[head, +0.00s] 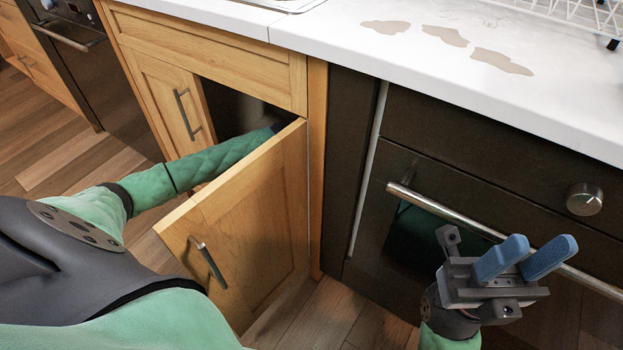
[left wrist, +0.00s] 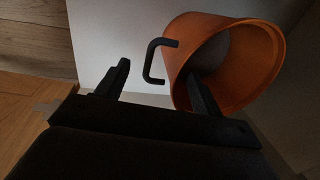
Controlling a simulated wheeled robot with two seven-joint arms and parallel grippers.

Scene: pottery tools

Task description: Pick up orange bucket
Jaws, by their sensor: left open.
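The orange bucket (left wrist: 253,72) lies in a dim cabinet in the left wrist view, its round opening facing the camera. A dark bracket-shaped handle (left wrist: 152,62) juts from its left side. My left gripper (left wrist: 157,72) is open, with one finger left of the handle and the other overlapping the bucket's mouth. I cannot tell whether that finger is inside the rim or in front of it. In the head view my left arm reaches into the cabinet, and the gripper and bucket are hidden. My right gripper (head: 542,258) is open and empty in front of the oven.
An open wooden cabinet door (head: 255,230) stands close beside my left forearm. The white counter (head: 420,65) has several brownish patches and a dish rack (head: 575,15). The dark oven (head: 450,165) with its bar handle is on the right.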

